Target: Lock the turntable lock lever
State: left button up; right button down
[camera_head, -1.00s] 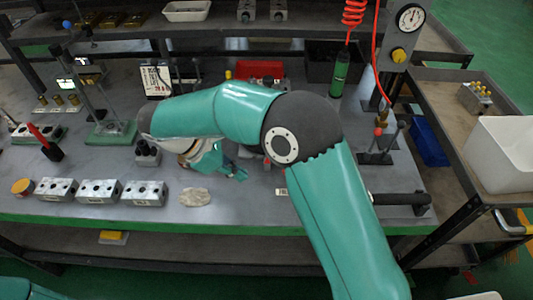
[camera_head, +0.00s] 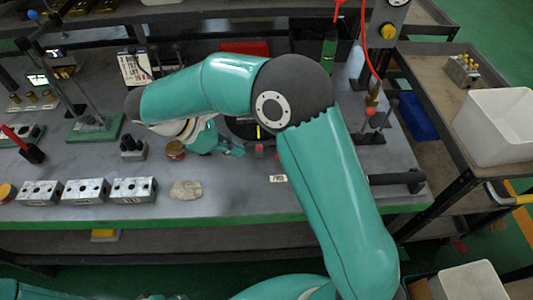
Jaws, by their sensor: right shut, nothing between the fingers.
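My right arm reaches across the bench, and its right gripper (camera_head: 238,151) is shut and empty, low over the bench top. A dark round plate (camera_head: 243,128), which looks like the turntable, shows partly behind my arm, with a yellow mark (camera_head: 258,131) on it. A small red knob (camera_head: 259,148) sits at its front edge, just right of the fingertips; it may be the lock lever's end. I cannot tell whether the gripper touches it. My arm hides the rest of the turntable and lever. My left gripper is not in view.
Metal valve blocks (camera_head: 85,191) stand in a row at the front left. A pale stone-like piece (camera_head: 186,189) lies near the front edge. A brass-coloured round part (camera_head: 175,149) and a dark block (camera_head: 132,149) stand left of the gripper. A black horizontal handle (camera_head: 392,178) is at the right.

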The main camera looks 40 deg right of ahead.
jog(key=x, duration=0.5)
jog(key=shift+s+d+f, duration=0.15)
jog(key=shift+d+f, duration=0.05)
jog(key=shift+f, duration=0.1)
jog(key=d, duration=0.2)
jog(key=s+d, duration=0.1)
jog(key=shift+f+p, duration=0.35)
jog(key=shift+f, duration=0.05)
jog(key=shift+s+d+f, duration=0.1)
jog(key=shift+s+d, duration=0.1)
jog(key=shift+d, duration=0.2)
jog(key=shift+d, duration=0.15)
jog(key=shift+a, duration=0.2)
